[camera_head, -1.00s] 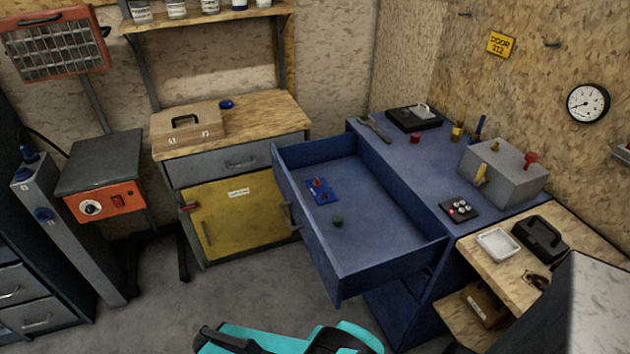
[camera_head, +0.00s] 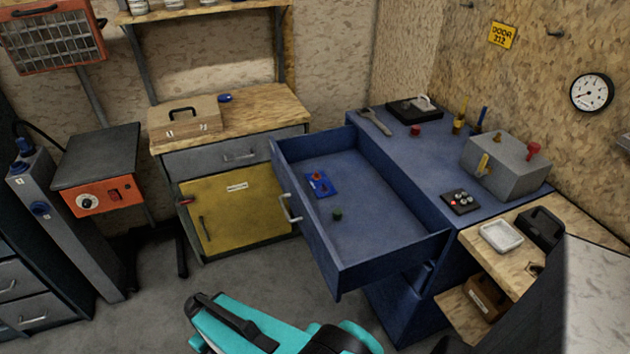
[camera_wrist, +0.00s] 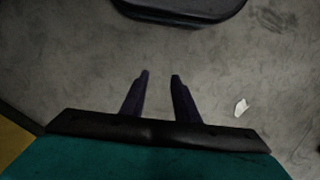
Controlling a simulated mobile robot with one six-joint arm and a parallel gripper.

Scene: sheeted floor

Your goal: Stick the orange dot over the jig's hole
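I cannot make out an orange dot in either view. A small blue plate with a red piece on it (camera_head: 320,184) lies in the open blue drawer; I cannot tell whether it is the jig, and no hole can be made out. A small dark green object (camera_head: 337,214) lies nearer the drawer's front. My gripper (camera_wrist: 160,76) shows in the wrist view with its two dark fingers apart and nothing between them, above the grey floor. In the head view only my teal arm shows at the bottom, away from the drawer's contents.
The open drawer (camera_head: 312,248) juts out from the blue bench (camera_head: 425,150). On the bench stand a grey box (camera_head: 505,165) and a small black button panel (camera_head: 461,201). A white tray (camera_head: 500,237) sits on the wooden shelf at right. A pale scrap (camera_wrist: 241,107) lies on the floor.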

